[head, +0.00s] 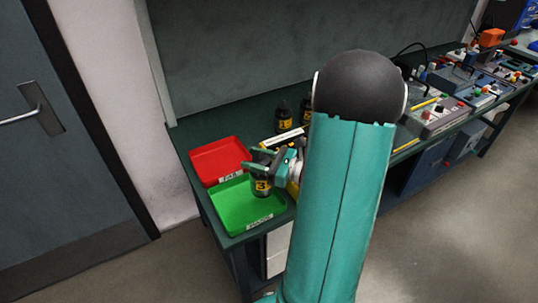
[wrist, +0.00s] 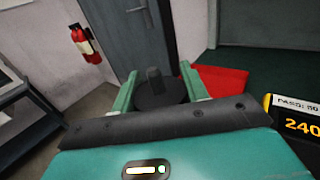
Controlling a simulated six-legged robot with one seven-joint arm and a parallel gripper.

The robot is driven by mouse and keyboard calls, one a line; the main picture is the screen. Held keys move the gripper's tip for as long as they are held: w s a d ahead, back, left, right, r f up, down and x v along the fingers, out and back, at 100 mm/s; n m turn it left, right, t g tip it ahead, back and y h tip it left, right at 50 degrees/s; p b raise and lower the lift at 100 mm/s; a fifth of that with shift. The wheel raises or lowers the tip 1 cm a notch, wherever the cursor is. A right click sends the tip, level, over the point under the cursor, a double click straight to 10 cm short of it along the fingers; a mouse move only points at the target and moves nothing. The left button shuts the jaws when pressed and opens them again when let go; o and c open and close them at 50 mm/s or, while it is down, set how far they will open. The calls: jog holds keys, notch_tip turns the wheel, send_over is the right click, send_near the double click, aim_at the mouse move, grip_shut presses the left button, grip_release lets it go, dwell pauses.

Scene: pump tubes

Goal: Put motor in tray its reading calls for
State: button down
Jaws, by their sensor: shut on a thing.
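My gripper (head: 264,160) is shut on a dark motor (head: 262,187) with a yellow number label reading 3. In the wrist view the motor's black round top (wrist: 160,94) sits between the two green fingers. In the head view the motor is upright over the green tray (head: 232,217), near its back right part; I cannot tell whether it touches the tray floor. The red tray (head: 218,150), labelled FAIL, lies behind the green one and is empty. The green tray's label is hard to read. A meter (wrist: 297,125) shows 240 and a partly cut-off PASS line.
Two more labelled motors (head: 284,118) stand at the back of the bench. Control boxes (head: 436,115) fill the bench to the right, partly behind my arm. A door (head: 50,130) is at the left, and a fire extinguisher (wrist: 85,44) hangs on the wall.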

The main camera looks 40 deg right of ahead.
notch_tip(320, 180, down, 6)
jog(key=w, duration=0.2)
jog(key=shift+w+a+f, duration=0.15)
jog(key=shift+w+a, duration=0.25)
jog(key=shift+a, duration=0.05)
jog(key=shift+f, duration=0.15)
jog(key=c, duration=0.7)
grip_release()
jog(key=shift+f, duration=0.1)
jog(key=shift+c, duration=0.2)
jog(key=shift+r, duration=0.2)
